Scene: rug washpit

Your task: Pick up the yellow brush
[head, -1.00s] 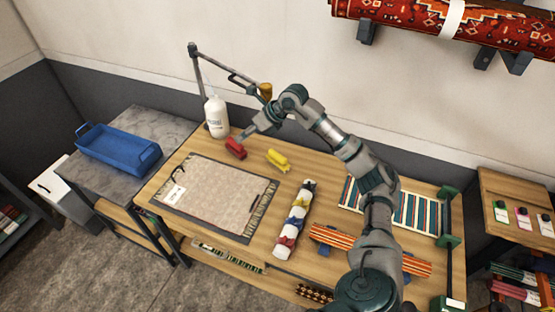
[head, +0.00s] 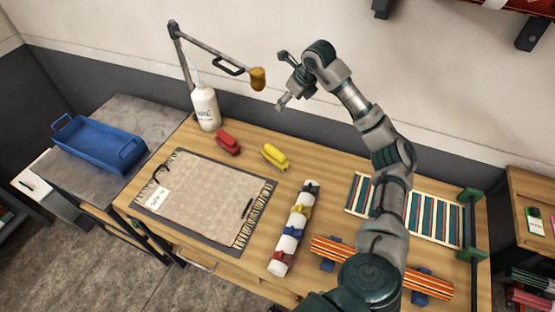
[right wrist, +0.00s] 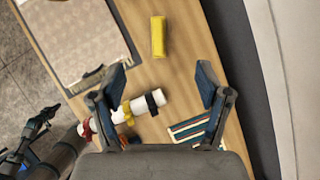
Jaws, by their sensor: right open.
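The yellow brush (head: 275,157) lies on the wooden table, right of a red brush (head: 228,142). It also shows in the right wrist view (right wrist: 158,37), lying beyond my fingertips. My right gripper (head: 283,79) is open and empty, raised above the back of the table. In the right wrist view its two fingers (right wrist: 161,74) are spread wide, with the brush apart from them and roughly in line with the gap. A dark jointed part at the lower left of that view looks like my left gripper (right wrist: 32,135); its jaws are unclear.
A white bottle (head: 206,108) and a lamp arm with an orange head (head: 258,78) stand at the back left. A framed rug (head: 215,192), a tied white roll (head: 295,228) and a striped rug (head: 430,215) lie on the table. A blue tray (head: 98,143) stands left.

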